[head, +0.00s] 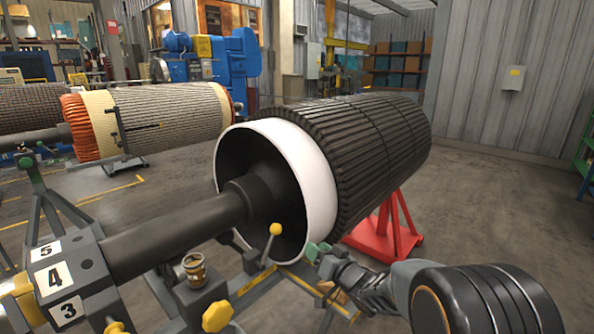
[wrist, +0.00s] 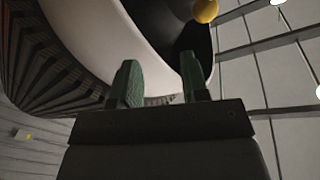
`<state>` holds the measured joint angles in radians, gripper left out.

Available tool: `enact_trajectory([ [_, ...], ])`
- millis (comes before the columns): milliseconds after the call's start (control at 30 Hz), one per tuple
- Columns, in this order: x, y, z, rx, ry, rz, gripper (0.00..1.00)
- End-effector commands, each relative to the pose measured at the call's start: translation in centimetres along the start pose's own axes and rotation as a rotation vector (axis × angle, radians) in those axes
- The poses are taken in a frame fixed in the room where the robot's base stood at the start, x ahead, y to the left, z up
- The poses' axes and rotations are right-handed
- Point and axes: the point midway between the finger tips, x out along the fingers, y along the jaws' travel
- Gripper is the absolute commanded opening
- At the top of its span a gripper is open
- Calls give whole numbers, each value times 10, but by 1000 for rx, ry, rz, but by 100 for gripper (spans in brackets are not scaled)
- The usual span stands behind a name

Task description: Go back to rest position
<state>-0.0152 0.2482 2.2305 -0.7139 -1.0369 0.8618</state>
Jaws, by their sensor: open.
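My gripper (head: 318,252) has green fingertips and sits low in front of the large dark rotor (head: 365,135), near the lower edge of its white end ring (head: 312,165). In the wrist view my gripper (wrist: 160,82) has its two green fingers apart with nothing between them. The white ring (wrist: 90,40) curves above the fingers there, and I cannot tell how close it is. A yellow ball-tipped lever (head: 274,230) stands just left of my gripper in the head view. The yellow ball (wrist: 205,10) also shows at the top of the wrist view.
The rotor's shaft (head: 180,230) runs to a numbered grey block (head: 60,280) at the lower left. A red stand (head: 390,235) supports the rotor. Another rotor (head: 165,115) lies behind on the left. Open floor (head: 490,220) lies to the right.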

Motion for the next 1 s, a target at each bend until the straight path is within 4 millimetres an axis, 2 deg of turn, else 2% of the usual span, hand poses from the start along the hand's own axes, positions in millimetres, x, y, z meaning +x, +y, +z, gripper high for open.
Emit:
enact_trajectory([
  [33,-9,1,-22,-53,-19,105,41],
  [100,-25,10,-38,-113,-72,264,41],
  [167,-44,16,-49,-148,-131,391,41],
  [333,-110,16,-62,-177,-362,677,41],
  [500,-177,-8,-54,-127,-636,813,41],
  [700,-233,-48,-37,-50,-897,816,41],
  [900,-259,-72,-26,-8,-1032,778,41],
  [1000,-261,-74,-26,-5,-1041,775,41],
])
